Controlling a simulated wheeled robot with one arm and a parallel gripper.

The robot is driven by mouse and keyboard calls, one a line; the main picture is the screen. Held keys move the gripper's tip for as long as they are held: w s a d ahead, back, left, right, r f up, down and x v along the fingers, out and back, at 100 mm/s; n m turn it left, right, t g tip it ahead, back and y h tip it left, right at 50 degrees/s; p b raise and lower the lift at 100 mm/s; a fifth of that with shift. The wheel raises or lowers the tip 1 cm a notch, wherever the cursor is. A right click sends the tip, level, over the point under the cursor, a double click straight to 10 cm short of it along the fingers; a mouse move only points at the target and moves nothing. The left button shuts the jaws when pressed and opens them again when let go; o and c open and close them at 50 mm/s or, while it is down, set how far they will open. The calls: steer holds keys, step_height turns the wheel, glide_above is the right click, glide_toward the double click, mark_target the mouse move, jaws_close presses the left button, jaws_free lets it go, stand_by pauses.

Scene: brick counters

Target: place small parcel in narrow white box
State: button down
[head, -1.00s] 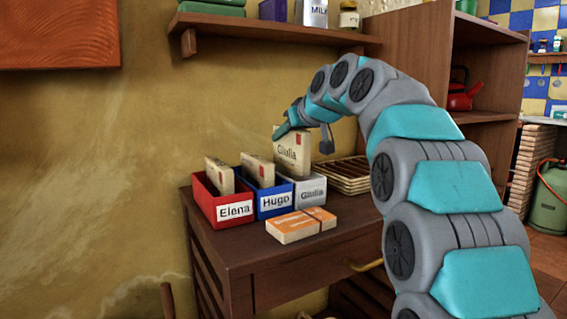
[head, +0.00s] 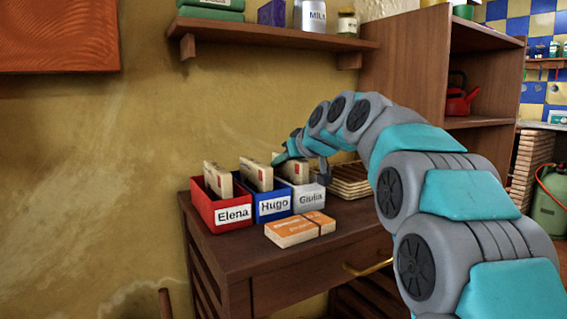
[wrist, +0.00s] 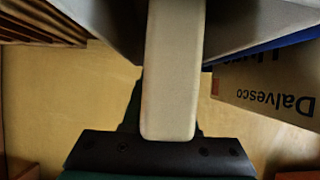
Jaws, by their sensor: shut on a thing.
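The narrow white box (head: 309,197), labelled Giulia, stands at the right end of a row of boxes on the wooden cabinet. My gripper (head: 303,165) is right above it, shut on a small beige parcel (head: 295,173). The parcel is upright, its lower part hidden behind the box's front wall, so it appears to be inside the box. In the wrist view the parcel (wrist: 172,75) is seen edge-on between pale walls of the white box (wrist: 245,22). Whether it touches the box's bottom is hidden.
A blue box (head: 272,207) labelled Hugo and a red box (head: 222,212) labelled Elena stand to the left, each with upright parcels. An orange-and-white parcel (head: 291,231) lies in front. A shelf (head: 275,34) hangs above.

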steer(key=shift+f, duration=0.1)
steer(key=shift+f, duration=0.15)
steer(key=c, duration=0.7)
jaws_free()
steer(key=shift+r, duration=0.35)
steer(key=v, duration=1.2)
steer(key=shift+f, duration=0.15)
